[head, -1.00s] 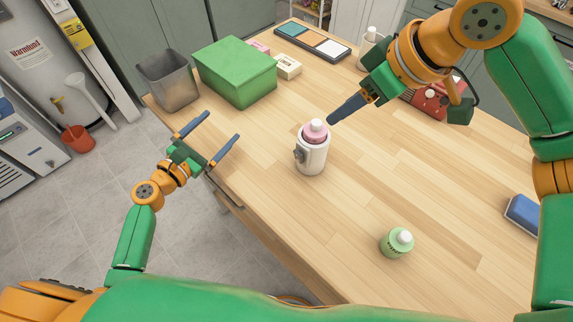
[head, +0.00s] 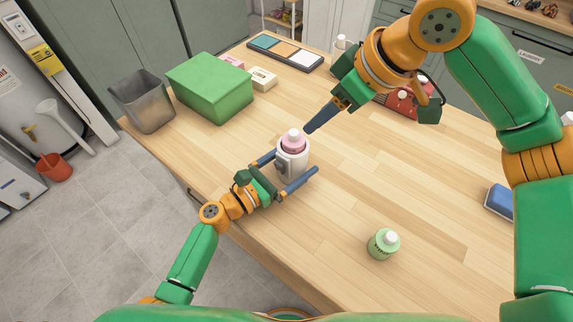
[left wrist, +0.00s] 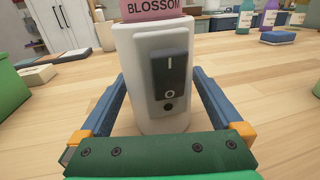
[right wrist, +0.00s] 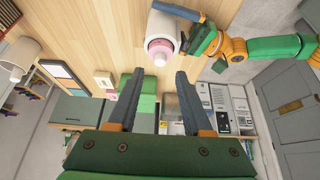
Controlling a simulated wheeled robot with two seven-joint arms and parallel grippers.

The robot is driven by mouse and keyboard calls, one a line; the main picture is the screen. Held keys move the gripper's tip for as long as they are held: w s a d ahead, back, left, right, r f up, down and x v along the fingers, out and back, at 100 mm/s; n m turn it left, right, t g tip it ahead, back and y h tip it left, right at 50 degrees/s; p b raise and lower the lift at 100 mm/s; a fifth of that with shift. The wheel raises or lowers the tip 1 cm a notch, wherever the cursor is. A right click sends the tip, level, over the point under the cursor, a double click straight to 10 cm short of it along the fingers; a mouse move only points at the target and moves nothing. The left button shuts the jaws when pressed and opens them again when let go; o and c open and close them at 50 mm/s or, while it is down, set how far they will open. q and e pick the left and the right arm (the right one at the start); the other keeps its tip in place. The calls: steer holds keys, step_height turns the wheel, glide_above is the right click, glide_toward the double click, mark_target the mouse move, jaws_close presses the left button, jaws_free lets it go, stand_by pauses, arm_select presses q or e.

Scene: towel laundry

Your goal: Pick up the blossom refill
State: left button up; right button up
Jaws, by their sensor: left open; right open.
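The blossom refill (head: 293,142) is a pink bottle with a white cap, seated upright in a white holder (head: 291,164) on the table. Its pink BLOSSOM label (left wrist: 153,9) shows at the top of the left wrist view. The holder has a dark switch on its front. My left gripper (head: 290,174) is open, with its fingers on either side of the holder, low down; contact is not clear. My right gripper (head: 309,130) is open, just above and right of the refill. In the right wrist view the refill (right wrist: 160,50) lies beyond the fingertips.
A green bottle (head: 383,244) stands nearer on the table. A green box (head: 210,85) and a grey bin (head: 147,105) are at the left. A blue sponge-like block (head: 499,201) lies at the right. The table around the holder is mostly clear.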

mark_target(294, 132)
arm_select(q)
steer(key=shift+a, duration=0.1)
steer(key=shift+c, duration=1.3)
steer(key=c, duration=1.1)
steer(key=shift+c, duration=0.4)
arm_select(e)
steer(key=shift+o, duration=1.3)
steer(key=o, duration=0.3)
steer(key=shift+w+a+r+m, duration=0.25)
steer(key=shift+m, duration=0.05)
steer(key=shift+o, duration=0.7)
steer(key=a+r+m+h, duration=0.1)
steer(key=m, duration=0.1)
steer(key=w+a+m+g+h, duration=0.1)
steer(key=m, duration=0.1)
steer(key=a+r+m+h, duration=0.1)
steer(key=m, duration=0.1)
steer(key=shift+w+a+r+m, duration=0.25)
steer(key=shift+w+r+m, duration=0.05)
steer(key=shift+w, duration=0.05)
steer(key=shift+m+g+h, duration=0.3)
steer(key=shift+m+h, duration=0.4)
steer(key=shift+m, duration=0.2)
steer(key=f, duration=0.7)
steer(key=w+f, duration=0.1)
steer(key=f, duration=0.3)
steer(key=shift+a+f, duration=0.25)
steer(key=shift+a, duration=0.1)
